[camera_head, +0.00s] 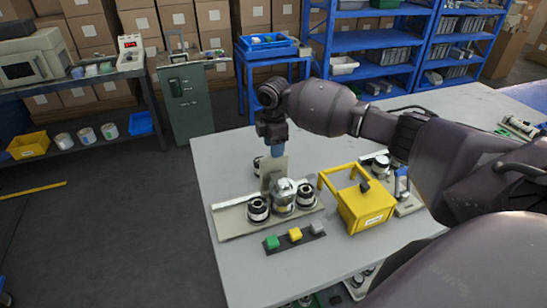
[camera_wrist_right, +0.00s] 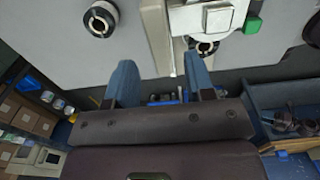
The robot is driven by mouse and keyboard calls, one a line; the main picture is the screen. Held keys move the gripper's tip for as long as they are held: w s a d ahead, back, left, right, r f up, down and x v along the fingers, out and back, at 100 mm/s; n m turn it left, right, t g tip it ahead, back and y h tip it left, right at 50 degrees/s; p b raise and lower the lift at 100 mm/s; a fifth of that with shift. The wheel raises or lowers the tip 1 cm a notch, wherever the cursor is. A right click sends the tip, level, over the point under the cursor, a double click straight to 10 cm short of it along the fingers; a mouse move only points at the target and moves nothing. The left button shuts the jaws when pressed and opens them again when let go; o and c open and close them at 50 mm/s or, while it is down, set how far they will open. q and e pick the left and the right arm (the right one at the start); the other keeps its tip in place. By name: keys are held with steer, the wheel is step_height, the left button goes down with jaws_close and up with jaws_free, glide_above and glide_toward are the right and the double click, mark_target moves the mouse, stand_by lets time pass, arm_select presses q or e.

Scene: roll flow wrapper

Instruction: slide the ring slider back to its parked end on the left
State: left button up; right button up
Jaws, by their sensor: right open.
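The wrapper's light base plate (camera_head: 234,219) lies on the grey table, with an upright plate (camera_head: 272,170) and a shiny metal piece (camera_head: 283,188) at its middle. Black-and-white rolls (camera_head: 258,209) and (camera_head: 305,195) stand on either side of it. I cannot tell for certain which part is the ring slider. My right gripper (camera_head: 277,149) is above the upright plate, pointing down, and partly hides the back of the wrapper. In the right wrist view its blue fingers (camera_wrist_right: 160,64) are apart, with the end of a pale bar (camera_wrist_right: 158,38) near the gap and nothing clasped. My left gripper is out of sight.
A strip with green, yellow and grey blocks (camera_head: 295,236) lies in front of the wrapper. A yellow box with a handle (camera_head: 364,207) stands close on its right. The front left of the table (camera_head: 250,275) is clear. Blue shelves (camera_head: 372,42) stand behind.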

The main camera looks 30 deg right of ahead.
mark_target(274, 175)
steer(key=shift+f, duration=2.45)
steer(key=shift+c, duration=0.3)
jaws_close()
